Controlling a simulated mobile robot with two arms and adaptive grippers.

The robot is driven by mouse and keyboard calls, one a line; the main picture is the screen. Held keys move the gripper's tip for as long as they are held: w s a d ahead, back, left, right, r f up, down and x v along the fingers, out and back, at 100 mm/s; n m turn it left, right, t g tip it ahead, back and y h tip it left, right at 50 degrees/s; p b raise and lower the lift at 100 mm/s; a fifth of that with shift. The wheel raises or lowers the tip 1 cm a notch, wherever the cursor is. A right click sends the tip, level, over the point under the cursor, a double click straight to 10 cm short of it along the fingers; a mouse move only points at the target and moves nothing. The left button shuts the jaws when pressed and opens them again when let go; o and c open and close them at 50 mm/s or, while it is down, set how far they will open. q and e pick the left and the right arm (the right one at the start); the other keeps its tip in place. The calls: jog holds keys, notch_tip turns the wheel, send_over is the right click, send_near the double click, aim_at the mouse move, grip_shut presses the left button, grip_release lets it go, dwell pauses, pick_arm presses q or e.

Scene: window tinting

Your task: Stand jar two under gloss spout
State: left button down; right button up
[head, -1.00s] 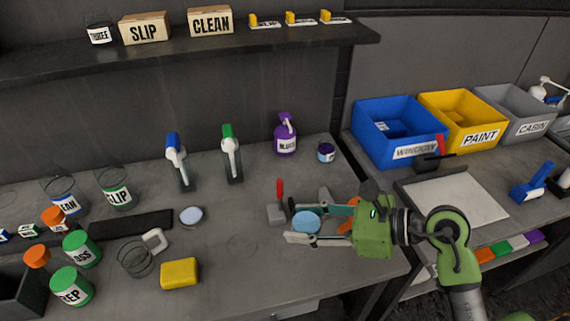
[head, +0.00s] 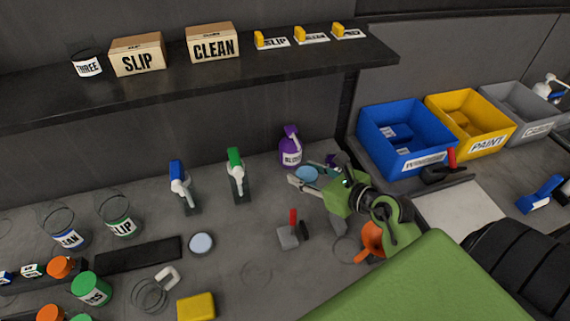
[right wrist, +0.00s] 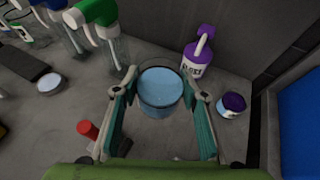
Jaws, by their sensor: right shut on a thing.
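My right gripper (head: 304,180) is shut on a clear glass jar of pale blue liquid (head: 306,173). The right wrist view shows this jar (right wrist: 161,90) upright between the two fingers; no number shows on it. A purple pump bottle (head: 290,152) with a white label, hard to read but perhaps GLOSS, stands against the back wall. The held jar is just in front of it and slightly right in the head view. In the right wrist view the bottle (right wrist: 196,60) is beyond the jar to the right, with a gap between them. My left gripper is not in view.
A small purple-lidded jar (right wrist: 232,104) stands right of the bottle. Blue (head: 183,190) and green (head: 237,178) spray bottles stand to the left. A shelf (head: 200,82) hangs above.

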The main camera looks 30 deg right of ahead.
jog(key=s+d+f+m+h, duration=0.2)
jog(key=d+f+h, duration=0.1)
jog(key=d+f, duration=0.1)
jog(key=p, duration=0.1)
send_near(291, 164)
jog(key=shift+w+d+f, duration=0.1)
jog(key=shift+w, duration=1.1)
jog(key=shift+w+f, duration=0.6)
jog(key=shift+w, duration=0.15)
jog(key=shift+w+f, duration=0.6)
jog(key=shift+w, duration=0.15)
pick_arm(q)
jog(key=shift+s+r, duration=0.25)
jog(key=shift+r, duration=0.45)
pick_arm(e)
jog(key=shift+s, duration=0.1)
jog(key=shift+f, duration=0.15)
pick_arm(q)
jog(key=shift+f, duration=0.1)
pick_arm(e)
jog(key=o, duration=1.2)
jog(key=shift+o, duration=0.2)
